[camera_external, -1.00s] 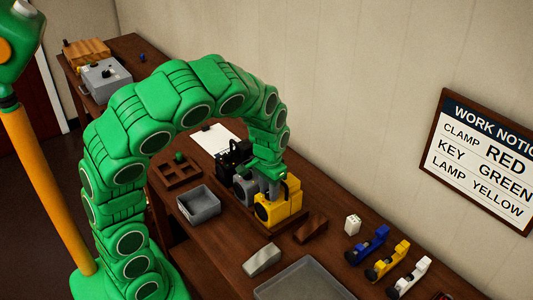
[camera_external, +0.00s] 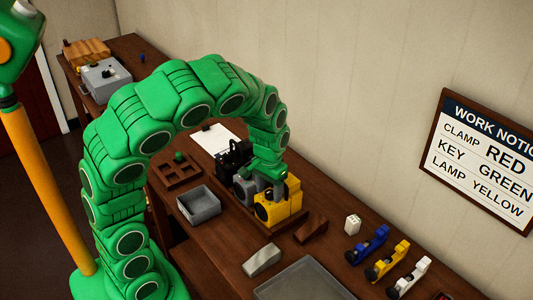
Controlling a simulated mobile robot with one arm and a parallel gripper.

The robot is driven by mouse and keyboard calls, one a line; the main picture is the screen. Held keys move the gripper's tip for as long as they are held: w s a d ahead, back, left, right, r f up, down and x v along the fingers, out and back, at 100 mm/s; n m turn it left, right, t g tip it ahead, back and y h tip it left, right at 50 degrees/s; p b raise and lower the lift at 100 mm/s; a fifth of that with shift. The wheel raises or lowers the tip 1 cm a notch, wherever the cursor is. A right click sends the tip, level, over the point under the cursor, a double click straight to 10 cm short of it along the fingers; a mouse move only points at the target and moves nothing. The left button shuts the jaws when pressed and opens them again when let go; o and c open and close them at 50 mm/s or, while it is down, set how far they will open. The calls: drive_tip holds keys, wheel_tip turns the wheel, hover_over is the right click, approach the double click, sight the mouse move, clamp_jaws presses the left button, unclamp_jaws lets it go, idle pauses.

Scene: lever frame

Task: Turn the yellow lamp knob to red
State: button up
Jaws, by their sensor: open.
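A yellow block-shaped unit (camera_external: 282,208) stands on the long brown bench, with a grey unit (camera_external: 245,188) and a black unit (camera_external: 234,158) in a row to its left. A dark round part shows on the yellow unit's front; I cannot tell whether it is the lamp knob. My green arm arches over from the left, and my gripper (camera_external: 273,188) points down at the top of the yellow unit, close to or touching it. My gripper is open; its fingertips are partly hidden and too small to tell what lies between them.
A grey bin (camera_external: 199,205), a brown compartment tray (camera_external: 177,172), a grey wedge (camera_external: 262,260) and a grey tray (camera_external: 303,281) lie nearby. Blue (camera_external: 368,246), yellow (camera_external: 388,261) and white (camera_external: 410,278) tools stand at right. A wall notice (camera_external: 480,160) reads clamp red, key green, lamp yellow.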

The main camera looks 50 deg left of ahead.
sight(269, 192)
drive_tip(key=shift+r, duration=3.9)
drive_tip(key=s+r+m+g, duration=0.1)
drive_tip(key=s+r+m, duration=0.1)
drive_tip(key=s, duration=2.5)
drive_tip(key=shift+s+m+g, duration=0.3)
drive_tip(key=shift+g, duration=0.1)
